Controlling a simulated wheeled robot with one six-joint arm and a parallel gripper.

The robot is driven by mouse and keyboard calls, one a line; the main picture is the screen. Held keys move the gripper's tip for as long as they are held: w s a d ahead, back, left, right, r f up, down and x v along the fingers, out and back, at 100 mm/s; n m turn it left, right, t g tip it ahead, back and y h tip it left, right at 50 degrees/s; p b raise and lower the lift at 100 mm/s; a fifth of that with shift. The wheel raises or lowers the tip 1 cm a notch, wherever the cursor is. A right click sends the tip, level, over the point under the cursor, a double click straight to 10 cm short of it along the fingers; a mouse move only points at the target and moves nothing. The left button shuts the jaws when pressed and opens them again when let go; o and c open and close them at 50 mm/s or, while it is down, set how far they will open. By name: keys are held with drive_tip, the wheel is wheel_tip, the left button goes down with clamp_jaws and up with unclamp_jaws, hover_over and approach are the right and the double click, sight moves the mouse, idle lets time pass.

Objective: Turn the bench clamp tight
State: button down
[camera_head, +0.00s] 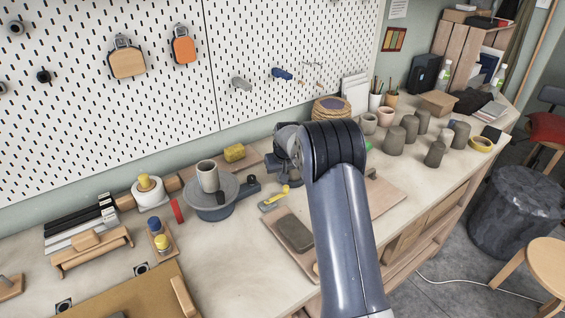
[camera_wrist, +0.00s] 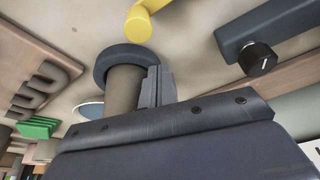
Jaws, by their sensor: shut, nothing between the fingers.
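A grey piece with a yellow bar (camera_head: 272,201) lies on the bench just left of my arm; it looks like the bench clamp, but I cannot be sure. In the wrist view a yellow rounded bar (camera_wrist: 146,22) shows at the top, apart from my fingers. My gripper (camera_wrist: 158,86) is shut and empty, its two fingers together. Beyond them, a dark ring (camera_wrist: 110,58) surrounds a grey-brown cylinder; I cannot tell whether the fingers touch it. In the head view my arm hides the fingertips and part of the bench.
A pottery wheel (camera_head: 213,212) bearing a cup stands to the left. A dark housing with a black knob (camera_wrist: 258,59) is at the right of the wrist view. A board (camera_head: 283,252) with a grey slab lies beside my arm. Several clay pots stand at right.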

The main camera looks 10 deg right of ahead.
drive_tip(key=shift+s+d+r, duration=0.1)
drive_tip(key=shift+s+r, duration=0.15)
drive_tip(key=shift+s, duration=0.35)
drive_tip(key=shift+s+r, duration=0.25)
drive_tip(key=shift+s, duration=0.3)
drive_tip(key=shift+s+d+p, duration=0.1)
drive_tip(key=shift+s+p, duration=0.4)
drive_tip(key=shift+s, duration=0.3)
drive_tip(key=shift+f, duration=0.1)
